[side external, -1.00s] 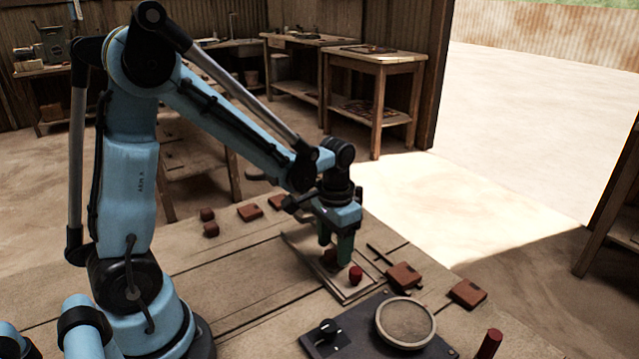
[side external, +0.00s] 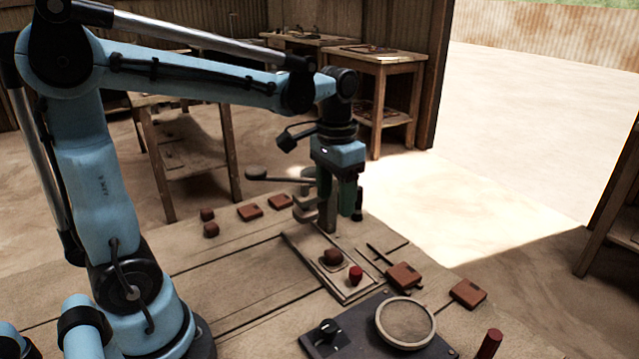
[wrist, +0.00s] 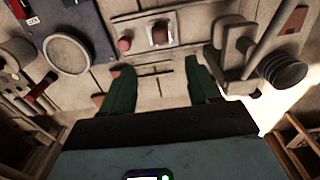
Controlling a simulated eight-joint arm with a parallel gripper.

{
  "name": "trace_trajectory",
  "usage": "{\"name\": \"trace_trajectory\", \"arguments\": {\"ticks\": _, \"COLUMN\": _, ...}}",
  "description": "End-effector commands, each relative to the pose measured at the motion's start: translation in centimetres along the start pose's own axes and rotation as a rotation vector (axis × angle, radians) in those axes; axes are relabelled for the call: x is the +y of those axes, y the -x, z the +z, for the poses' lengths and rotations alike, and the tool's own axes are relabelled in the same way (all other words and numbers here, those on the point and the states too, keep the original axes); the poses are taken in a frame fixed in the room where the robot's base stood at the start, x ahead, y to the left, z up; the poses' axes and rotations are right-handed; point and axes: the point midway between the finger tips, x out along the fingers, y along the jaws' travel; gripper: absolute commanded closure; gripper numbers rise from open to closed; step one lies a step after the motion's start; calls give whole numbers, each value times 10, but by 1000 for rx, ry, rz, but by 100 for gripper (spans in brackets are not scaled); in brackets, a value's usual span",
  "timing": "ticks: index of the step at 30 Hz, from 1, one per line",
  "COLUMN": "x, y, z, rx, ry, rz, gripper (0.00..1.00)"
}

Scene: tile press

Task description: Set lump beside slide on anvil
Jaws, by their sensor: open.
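The reddish-brown lump (side external: 333,257) sits on a small pale square plate, which I take to be the anvil, inside a long wooden frame. It also shows in the wrist view (wrist: 160,34). A red knob (side external: 355,275), apparently the slide's handle, stands close beside the lump, with a gap between them in the wrist view (wrist: 124,44). My gripper (side external: 336,208) is open and empty, above the table and clear of the lump. Its two green fingers stand apart in the wrist view (wrist: 158,66). The slide's body is hard to make out.
A press with a post (side external: 327,218) and a long lever ending in a weight (side external: 256,173) stands close behind the frame. A round dish (side external: 405,321) is at the front. Reddish blocks (side external: 404,275) lie at the right, others at the back left. The left middle is bare.

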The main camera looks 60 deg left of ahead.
Motion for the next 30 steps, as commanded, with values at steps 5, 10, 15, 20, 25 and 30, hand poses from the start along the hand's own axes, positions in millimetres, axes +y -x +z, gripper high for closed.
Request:
{"name": "trace_trajectory", "arguments": {"ticks": 5, "x": 8, "y": 3, "z": 13, "rx": 98, "ry": -3, "rz": -9, "gripper": 39}}
{"name": "trace_trajectory", "arguments": {"ticks": 10, "x": 21, "y": 1, "z": 33, "rx": 276, "ry": -4, "rz": -16, "gripper": 39}}
{"name": "trace_trajectory", "arguments": {"ticks": 15, "x": 31, "y": -6, "z": 48, "rx": 449, "ry": -3, "rz": -12, "gripper": 39}}
{"name": "trace_trajectory", "arguments": {"ticks": 20, "x": 37, "y": -12, "z": 57, "rx": 561, "ry": -1, "rz": -4, "gripper": 39}}
{"name": "trace_trajectory", "arguments": {"ticks": 25, "x": 40, "y": -15, "z": 60, "rx": 610, "ry": -1, "rz": 1, "gripper": 39}}
{"name": "trace_trajectory", "arguments": {"ticks": 30, "x": 40, "y": -15, "z": 60, "rx": 614, "ry": 0, "rz": 1, "gripper": 39}}
